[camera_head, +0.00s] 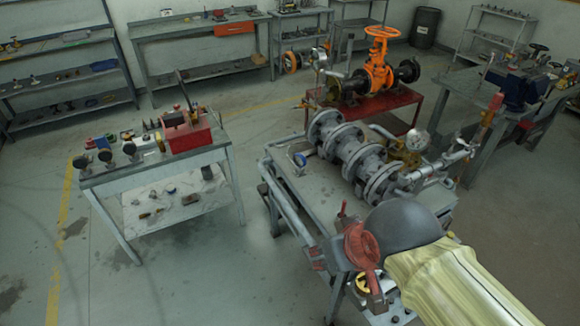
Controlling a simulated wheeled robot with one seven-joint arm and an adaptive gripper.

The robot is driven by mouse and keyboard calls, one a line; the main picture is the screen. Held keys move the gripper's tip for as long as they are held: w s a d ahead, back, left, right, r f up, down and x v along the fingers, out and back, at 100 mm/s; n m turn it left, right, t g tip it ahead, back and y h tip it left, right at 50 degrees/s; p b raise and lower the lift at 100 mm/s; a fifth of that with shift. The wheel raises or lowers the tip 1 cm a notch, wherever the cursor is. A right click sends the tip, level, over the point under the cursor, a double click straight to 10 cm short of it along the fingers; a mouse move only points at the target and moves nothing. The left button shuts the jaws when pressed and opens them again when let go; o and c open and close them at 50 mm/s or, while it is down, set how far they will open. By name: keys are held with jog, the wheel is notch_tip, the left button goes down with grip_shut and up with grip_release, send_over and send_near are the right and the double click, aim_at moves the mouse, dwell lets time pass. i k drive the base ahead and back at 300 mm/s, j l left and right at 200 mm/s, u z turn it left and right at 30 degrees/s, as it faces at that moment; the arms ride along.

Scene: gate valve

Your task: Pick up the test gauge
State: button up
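Several gauge-like round objects are in view, and I cannot tell for sure which is the test gauge. A small round piece with a pale face and blue edge (299,160) lies on the grey bench (318,190), left of the flanged pipe. A pale-faced dial gauge (417,140) stands upright on the brass fitting at the pipe's right. Dark round gauge-like pieces (105,156) stand on the left table. My arm, in a pale yellow sleeve with a dark grey rounded end, covers the lower right.
The flanged grey pipe assembly (352,152) fills the bench's middle. A red toolbox (187,131) sits on the left table (150,172). An orange gate valve (377,72) stands on a red stand behind. Open floor (245,190) lies between the left table and bench.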

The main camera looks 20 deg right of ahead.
aim_at(300, 161)
jog(key=i+j+z, duration=0.1)
jog(key=j, duration=0.2)
jog(key=i+j+z, duration=0.15)
jog(key=j, duration=0.2)
jog(key=i+j+z, duration=0.1)
jog(key=j, duration=0.25)
jog(key=i+j+z, duration=0.1)
jog(key=j, duration=0.3)
jog(key=i+z, duration=0.15)
jog(key=i, duration=0.4)
jog(key=i+j+z, duration=0.2)
jog(key=i, duration=0.35)
jog(key=i+j+z, duration=0.15)
jog(key=i, duration=0.4)
